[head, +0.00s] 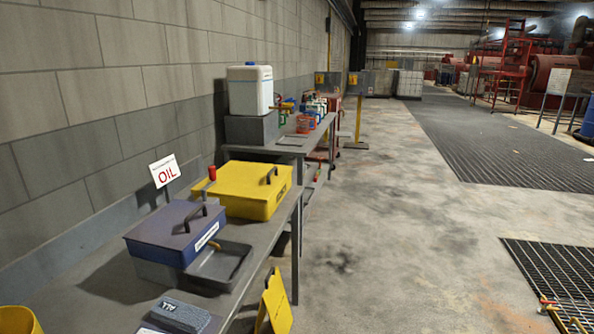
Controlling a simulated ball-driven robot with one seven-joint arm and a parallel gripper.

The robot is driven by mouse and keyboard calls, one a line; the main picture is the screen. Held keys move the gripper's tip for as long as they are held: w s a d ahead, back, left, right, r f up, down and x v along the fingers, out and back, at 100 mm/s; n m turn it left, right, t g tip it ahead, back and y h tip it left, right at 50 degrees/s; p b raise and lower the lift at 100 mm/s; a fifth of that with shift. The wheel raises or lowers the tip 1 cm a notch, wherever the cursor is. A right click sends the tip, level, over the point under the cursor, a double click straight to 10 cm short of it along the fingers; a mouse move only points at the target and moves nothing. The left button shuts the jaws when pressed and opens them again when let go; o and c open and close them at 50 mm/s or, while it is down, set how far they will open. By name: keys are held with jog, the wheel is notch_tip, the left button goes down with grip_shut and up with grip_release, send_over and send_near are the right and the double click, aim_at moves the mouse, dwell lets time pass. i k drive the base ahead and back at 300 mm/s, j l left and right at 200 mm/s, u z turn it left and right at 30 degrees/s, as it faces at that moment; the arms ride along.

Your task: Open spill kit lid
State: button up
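A yellow box (243,191) with a flat lid and a dark handle stands on the grey bench along the left wall. It looks like the spill kit, but the dark print on its side is too small to read. Its lid is down. In front of it stands a blue-lidded box (176,231) with a dark handle and a white label, also shut. My gripper is not in view.
A yellow floor sign (275,302) stands beside the bench. A white canister (250,90) stands farther back. Open concrete floor (390,240) lies right.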

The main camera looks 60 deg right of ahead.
aim_at(257, 183)
jog(key=z, duration=1.05)
